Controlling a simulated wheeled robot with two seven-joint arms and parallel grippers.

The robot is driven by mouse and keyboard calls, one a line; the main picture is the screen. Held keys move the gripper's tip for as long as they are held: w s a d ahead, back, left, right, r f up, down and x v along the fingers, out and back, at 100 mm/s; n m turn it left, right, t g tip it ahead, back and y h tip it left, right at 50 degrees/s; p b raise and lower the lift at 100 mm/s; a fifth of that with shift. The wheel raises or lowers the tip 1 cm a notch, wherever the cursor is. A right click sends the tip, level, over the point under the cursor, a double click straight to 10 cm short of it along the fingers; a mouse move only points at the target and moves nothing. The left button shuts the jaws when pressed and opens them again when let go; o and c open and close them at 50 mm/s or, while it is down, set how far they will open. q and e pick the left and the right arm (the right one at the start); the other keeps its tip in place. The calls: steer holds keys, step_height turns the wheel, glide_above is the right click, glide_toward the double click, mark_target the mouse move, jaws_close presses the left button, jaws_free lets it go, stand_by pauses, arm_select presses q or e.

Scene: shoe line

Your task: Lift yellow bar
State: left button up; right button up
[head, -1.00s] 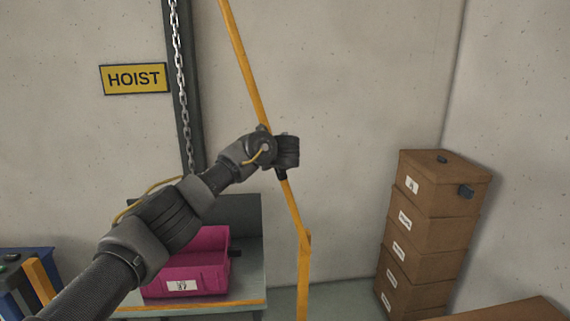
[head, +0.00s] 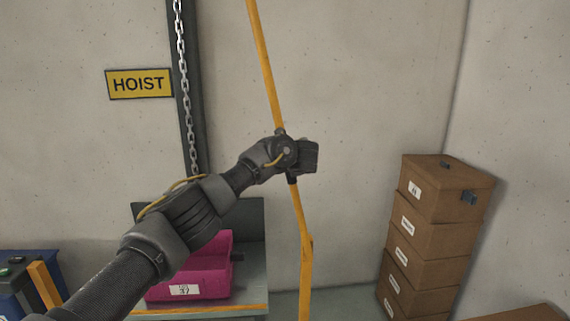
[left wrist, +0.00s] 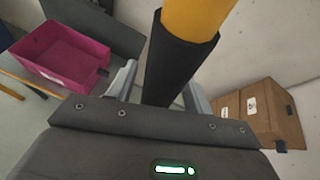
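The yellow bar (head: 263,62) rises steeply from a bend at the top of a yellow post (head: 305,285) in the head view, leaning left as it goes up and out of the top edge. My left gripper (head: 305,157) is at the bar's lower part, above the bend. In the left wrist view the bar (left wrist: 195,15) has a black sleeve (left wrist: 178,62), which passes between the two fingers of my left gripper (left wrist: 160,85). The fingers sit close on both sides of the sleeve, shut on it. My right gripper is in neither view.
A magenta bin (head: 195,286) stands on a grey bench (head: 253,245) behind my left arm. A stack of brown boxes (head: 428,240) stands at the right by the wall. A chain (head: 187,100) hangs beside the HOIST sign (head: 139,83). The wall behind the bar is bare.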

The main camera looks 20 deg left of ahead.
arm_select(q)
steer(key=shift+s, duration=0.1)
steer(key=shift+s+d+r+b, duration=0.1)
steer(key=shift+s+d+b, duration=0.1)
steer(key=shift+b, duration=0.15)
steer(key=b+v, duration=0.4)
steer(key=v, duration=0.6)
steer(key=shift+s, duration=0.1)
